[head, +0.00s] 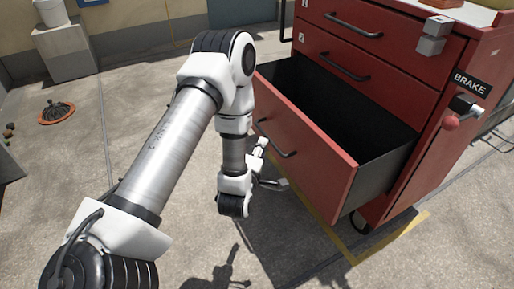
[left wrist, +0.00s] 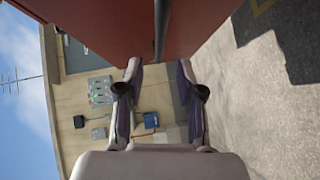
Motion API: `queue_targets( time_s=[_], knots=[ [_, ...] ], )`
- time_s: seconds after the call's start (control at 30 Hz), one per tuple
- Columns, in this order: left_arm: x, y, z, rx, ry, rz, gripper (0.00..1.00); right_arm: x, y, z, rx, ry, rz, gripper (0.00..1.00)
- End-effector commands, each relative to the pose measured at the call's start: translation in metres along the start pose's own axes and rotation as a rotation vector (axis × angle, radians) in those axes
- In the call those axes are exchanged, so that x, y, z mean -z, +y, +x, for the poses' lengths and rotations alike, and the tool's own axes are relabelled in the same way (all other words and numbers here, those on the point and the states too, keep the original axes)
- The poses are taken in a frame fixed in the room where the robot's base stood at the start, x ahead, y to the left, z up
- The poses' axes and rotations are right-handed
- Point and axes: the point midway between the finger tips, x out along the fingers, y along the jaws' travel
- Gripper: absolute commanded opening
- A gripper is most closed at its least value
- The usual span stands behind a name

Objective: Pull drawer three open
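The red drawer cabinet (head: 400,60) stands at the right. Its third drawer (head: 310,160) down is pulled well out, its dark inside showing empty where visible. A dark bar handle (head: 277,142) is on its front. My left gripper (head: 270,164) is beside the drawer front, close to the handle. In the left wrist view, the two fingers (left wrist: 160,70) are spread with nothing between them, and the handle (left wrist: 160,28) lies just beyond the tips against the red front (left wrist: 105,22). My right gripper is not in view.
Drawers one (head: 350,22) and two (head: 345,62) above are shut. A red-knobbed lever (head: 452,120) sits below the BRAKE label (head: 470,84) on the cabinet side. Open concrete lies left of the cabinet.

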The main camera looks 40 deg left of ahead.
Motion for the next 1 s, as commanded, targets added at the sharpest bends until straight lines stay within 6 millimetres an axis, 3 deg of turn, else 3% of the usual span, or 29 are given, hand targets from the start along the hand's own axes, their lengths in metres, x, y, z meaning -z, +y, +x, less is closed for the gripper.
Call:
queue_targets(
  time_s=[0.1,0.23,0.8,0.93,1.0],
  knots=[
    [-0.001,-0.001,-0.027,0.003,-0.003,0.001,0.37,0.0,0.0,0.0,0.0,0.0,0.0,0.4],
    [0.0,-0.001,-0.043,0.001,-0.001,0.001,0.37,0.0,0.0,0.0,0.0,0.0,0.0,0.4],
    [0.0,-0.001,-0.046,0.002,0.0,0.0,0.37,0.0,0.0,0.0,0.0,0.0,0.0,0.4],
    [-0.018,-0.02,-0.058,0.044,-0.058,0.048,0.37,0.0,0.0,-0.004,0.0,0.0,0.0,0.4],
    [-0.036,-0.049,-0.07,0.15,-0.131,0.109,0.37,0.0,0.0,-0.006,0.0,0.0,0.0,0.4]
  ],
)
